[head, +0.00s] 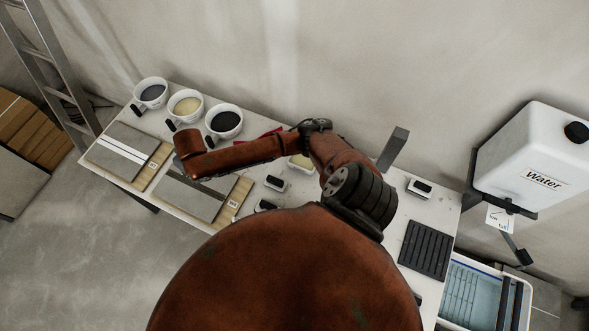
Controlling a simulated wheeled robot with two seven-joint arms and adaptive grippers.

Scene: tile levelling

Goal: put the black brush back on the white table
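The white table (382,262) runs diagonally across the head view, from the upper left to the lower right. I cannot pick out the black brush with certainty. Small white-bodied pieces with black tops lie on the table, one (275,183) near the middle and one (420,188) at the right; they are too small to name surely. One of my arms crosses above the table, its far end over the tile boards at the left. No gripper fingers show, so I cannot see what either gripper holds. My body and arm hide the table's middle and front.
Several white buckets (184,105) stand along the table's back left edge. Tile boards (124,150) lie in front of them. A black ribbed mat (425,248) lies at the right. A white water tank (533,160) and a tub (484,297) are beyond. A ladder (52,70) leans at the left.

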